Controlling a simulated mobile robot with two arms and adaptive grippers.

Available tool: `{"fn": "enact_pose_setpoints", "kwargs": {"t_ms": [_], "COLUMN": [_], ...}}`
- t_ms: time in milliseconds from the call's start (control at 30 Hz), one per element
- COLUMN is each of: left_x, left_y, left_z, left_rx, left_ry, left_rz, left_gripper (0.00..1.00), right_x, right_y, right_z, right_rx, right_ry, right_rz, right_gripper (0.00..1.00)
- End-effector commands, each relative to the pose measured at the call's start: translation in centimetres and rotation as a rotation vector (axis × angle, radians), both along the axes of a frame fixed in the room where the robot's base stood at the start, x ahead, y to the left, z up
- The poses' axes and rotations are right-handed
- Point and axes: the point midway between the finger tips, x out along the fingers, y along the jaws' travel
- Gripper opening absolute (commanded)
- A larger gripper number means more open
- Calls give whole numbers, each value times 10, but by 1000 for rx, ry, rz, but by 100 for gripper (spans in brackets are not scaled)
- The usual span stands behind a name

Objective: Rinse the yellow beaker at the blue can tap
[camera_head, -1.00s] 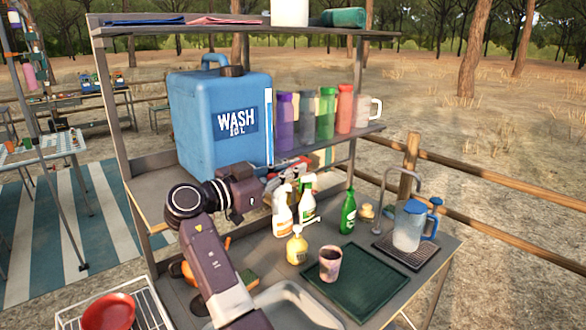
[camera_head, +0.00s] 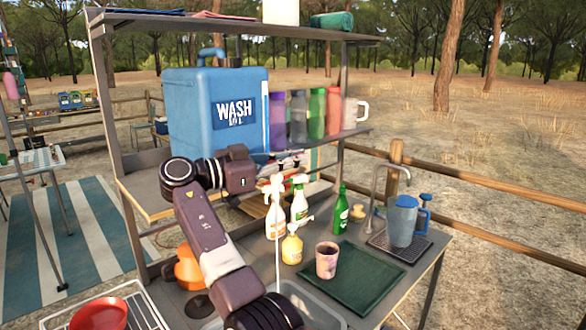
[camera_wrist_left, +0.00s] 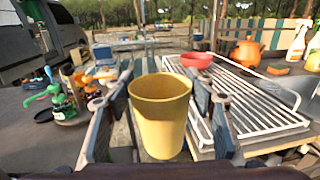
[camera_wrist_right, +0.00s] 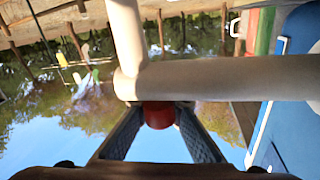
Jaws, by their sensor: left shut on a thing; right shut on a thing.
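The yellow beaker (camera_wrist_left: 160,120) stands upright between the fingers of my left gripper (camera_wrist_left: 160,100), which is shut on it. Neither shows in the head view. The blue can (camera_head: 188,115), marked WASH, stands on the rack shelf. My right gripper (camera_head: 284,164) is at the can's front right, at the tap. In the right wrist view its fingers are shut on the tap's red knob (camera_wrist_right: 158,114), below a pale pipe (camera_wrist_right: 220,78). A thin white water stream (camera_head: 278,250) falls toward the sink (camera_head: 318,308). The tap is mostly hidden in the head view.
Spray bottles (camera_head: 299,203), a yellow soap bottle (camera_head: 292,248) and a pink cup (camera_head: 326,261) stand close by the stream. A green bottle (camera_head: 341,212) and a blue-lidded jug (camera_head: 403,222) are farther right. A red bowl (camera_head: 98,314) sits in the wire rack at lower left.

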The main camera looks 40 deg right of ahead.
Motion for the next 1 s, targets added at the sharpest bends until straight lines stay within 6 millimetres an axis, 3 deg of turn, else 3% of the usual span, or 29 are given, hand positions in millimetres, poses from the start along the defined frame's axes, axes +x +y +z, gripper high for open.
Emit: {"fn": "enact_pose_setpoints", "kwargs": {"t_ms": [400, 433, 600, 867, 1000], "left_x": [0, 0, 0, 0, 0], "left_y": [0, 0, 0, 0, 0], "left_z": [-3, -3, -3, -3, -3], "left_rx": [0, 0, 0, 0, 0], "left_ry": [0, 0, 0, -1, -1], "left_rz": [0, 0, 0, 0, 0], "left_gripper": [28, 28, 28, 28, 28], "right_x": [-2, -2, -2, -2, 0], "right_y": [0, 0, 0, 1, 11], "right_z": [1, 1, 1, 0, 1], "right_rx": [-1, -1, -2, 0, 0], "right_ry": [-1, -1, -1, 0, -1], "right_rz": [-25, -25, -24, -24, -21], "right_gripper": [0, 8, 26, 26, 26]}}
